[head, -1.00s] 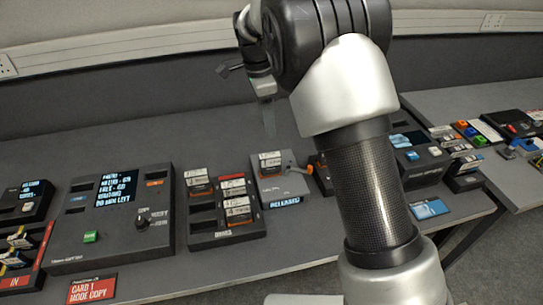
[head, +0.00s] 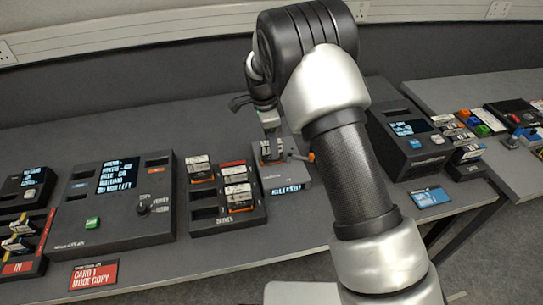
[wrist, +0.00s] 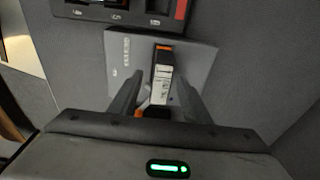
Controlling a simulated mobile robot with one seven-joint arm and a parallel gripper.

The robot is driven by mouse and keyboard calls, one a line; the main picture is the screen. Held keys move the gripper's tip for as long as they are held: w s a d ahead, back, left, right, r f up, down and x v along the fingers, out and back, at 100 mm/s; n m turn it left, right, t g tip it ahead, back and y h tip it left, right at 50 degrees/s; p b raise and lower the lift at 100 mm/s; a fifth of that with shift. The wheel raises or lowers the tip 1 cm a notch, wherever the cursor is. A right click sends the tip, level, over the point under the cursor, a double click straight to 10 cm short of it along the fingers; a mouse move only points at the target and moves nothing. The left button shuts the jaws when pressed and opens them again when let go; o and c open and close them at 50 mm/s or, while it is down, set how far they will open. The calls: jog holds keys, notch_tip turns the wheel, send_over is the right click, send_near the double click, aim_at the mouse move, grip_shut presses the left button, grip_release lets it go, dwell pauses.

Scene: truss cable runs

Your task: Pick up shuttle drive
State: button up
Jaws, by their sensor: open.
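A drive with a white label and orange end stands in a grey dock (head: 290,180), whose display reads "RELEASED". I take it to be the shuttle drive (wrist: 162,80); it also shows in the head view (head: 271,158), partly covered by my gripper. My gripper (head: 271,146) is right above the dock. In the wrist view my open fingers (wrist: 159,88) lie one on each side of the drive, with visible gaps. I cannot tell how far down the drive the fingertips reach. The dock (wrist: 200,60) also shows in the wrist view.
A rack (head: 228,218) with several similar drives stands just left of the dock. A lever with an orange knob (head: 311,156) sticks out at the dock's right side. A large console (head: 120,225) is further left, and another device (head: 400,130) stands right.

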notch_tip(320, 180, down, 4)
jog(key=shift+w+d+f, duration=0.15)
grip_shut()
